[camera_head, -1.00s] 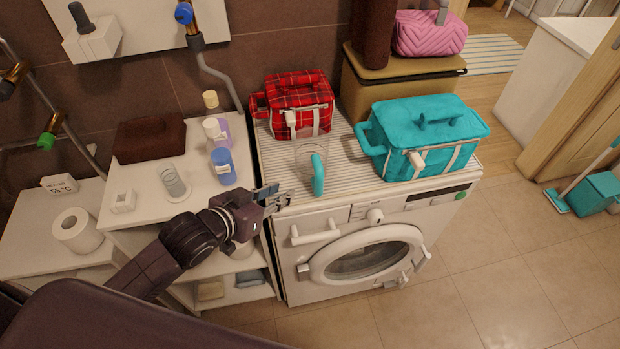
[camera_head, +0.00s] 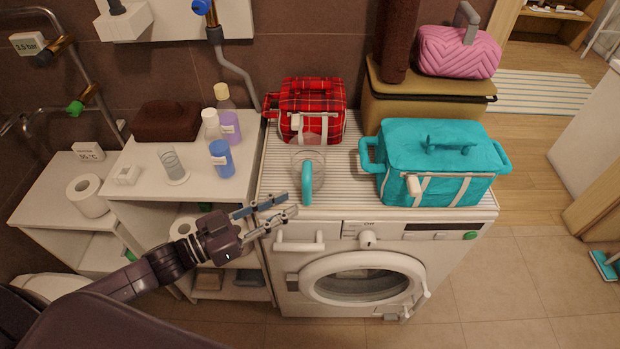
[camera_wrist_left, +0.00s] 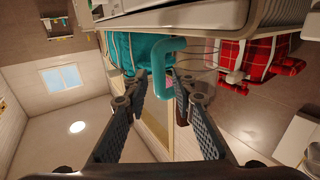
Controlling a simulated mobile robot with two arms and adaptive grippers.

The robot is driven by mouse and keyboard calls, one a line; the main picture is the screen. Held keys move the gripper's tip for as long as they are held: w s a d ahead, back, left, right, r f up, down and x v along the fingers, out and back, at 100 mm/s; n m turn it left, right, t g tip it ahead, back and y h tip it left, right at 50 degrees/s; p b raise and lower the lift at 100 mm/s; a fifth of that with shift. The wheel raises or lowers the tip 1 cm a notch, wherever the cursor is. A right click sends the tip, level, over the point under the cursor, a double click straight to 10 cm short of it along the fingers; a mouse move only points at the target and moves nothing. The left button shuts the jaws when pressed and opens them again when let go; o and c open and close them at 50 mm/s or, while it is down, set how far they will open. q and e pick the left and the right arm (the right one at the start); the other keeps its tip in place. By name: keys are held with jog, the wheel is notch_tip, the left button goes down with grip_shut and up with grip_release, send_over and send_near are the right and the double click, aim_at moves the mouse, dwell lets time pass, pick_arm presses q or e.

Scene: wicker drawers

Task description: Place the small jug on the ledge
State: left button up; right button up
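The small jug (camera_head: 317,165) is clear, with a teal handle, and stands upright near the front left of the washing machine top. My left gripper (camera_head: 279,206) is open and empty, just left of the jug and at the machine's front edge. Its fingers point towards the handle without touching it. In the left wrist view, the teal handle (camera_wrist_left: 163,50) shows just beyond the open left gripper (camera_wrist_left: 164,90); the clear body is hard to make out. I cannot tell for sure which surface is the ledge. My right gripper is not in view.
A red plaid bag (camera_head: 311,101) stands behind the jug and a teal bag (camera_head: 440,150) to its right on the washing machine (camera_head: 285,262). A white shelf unit (camera_head: 140,190) on the left holds bottles (camera_head: 222,158), a glass (camera_head: 172,165) and a brown box (camera_head: 168,121).

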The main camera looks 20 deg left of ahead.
aim_at(305, 199)
pick_arm(q)
jog(key=p+x, duration=0.1)
jog(key=x, duration=0.5)
jog(key=shift+d+f, duration=0.1)
jog(key=shift+w+d+f+p, duration=0.1)
jog(key=shift+w+d+p, duration=0.1)
jog(key=shift+d+p, duration=0.1)
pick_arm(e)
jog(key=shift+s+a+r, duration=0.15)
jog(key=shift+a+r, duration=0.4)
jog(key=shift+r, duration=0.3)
pick_arm(q)
grip_shut()
